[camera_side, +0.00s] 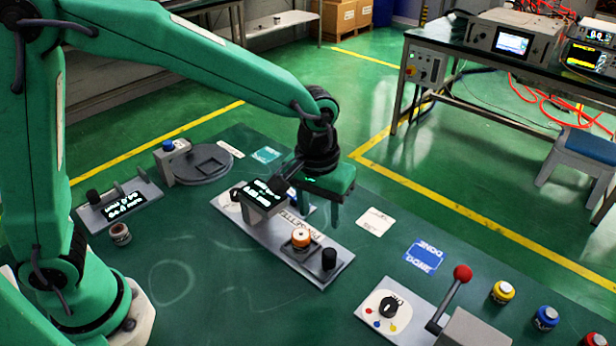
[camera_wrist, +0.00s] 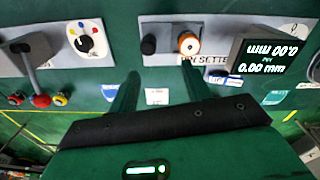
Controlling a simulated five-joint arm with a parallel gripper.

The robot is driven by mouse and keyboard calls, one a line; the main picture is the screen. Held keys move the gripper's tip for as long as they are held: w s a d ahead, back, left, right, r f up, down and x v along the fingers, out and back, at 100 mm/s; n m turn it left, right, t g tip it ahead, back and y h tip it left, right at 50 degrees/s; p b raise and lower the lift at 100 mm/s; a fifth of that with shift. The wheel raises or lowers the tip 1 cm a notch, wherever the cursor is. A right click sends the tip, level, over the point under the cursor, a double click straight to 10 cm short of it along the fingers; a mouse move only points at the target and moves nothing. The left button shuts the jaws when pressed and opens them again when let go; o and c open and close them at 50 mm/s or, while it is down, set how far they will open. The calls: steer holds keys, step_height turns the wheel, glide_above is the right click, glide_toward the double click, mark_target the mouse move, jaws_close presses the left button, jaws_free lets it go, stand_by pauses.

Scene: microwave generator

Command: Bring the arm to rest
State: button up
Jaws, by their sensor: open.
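My green arm reaches over the green table from the left in the side view. A small display (camera_wrist: 268,59) on that plate reads 0.00 mm. My gripper partly hides the plate in the side view.
A red-knobbed lever (camera_side: 462,274), a dial panel (camera_side: 374,317) and yellow, blue and red buttons line the front right. A blue card (camera_side: 424,256) and a white card (camera_side: 375,221) lie right of my gripper. A round grey platform (camera_side: 203,163) stands at the back left.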

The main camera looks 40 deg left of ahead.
steer(key=s+a+r+m+t, duration=0.1)
steer(key=s+a+r+t, duration=0.1)
steer(key=s+a+r, duration=0.3)
steer(key=s+a+r+m+t, duration=0.1)
steer(key=s+a+r+t, duration=0.2)
steer(key=s+a, duration=0.7)
steer(key=a+r, duration=0.2)
steer(key=a, duration=0.2)
steer(key=shift+r, duration=0.35)
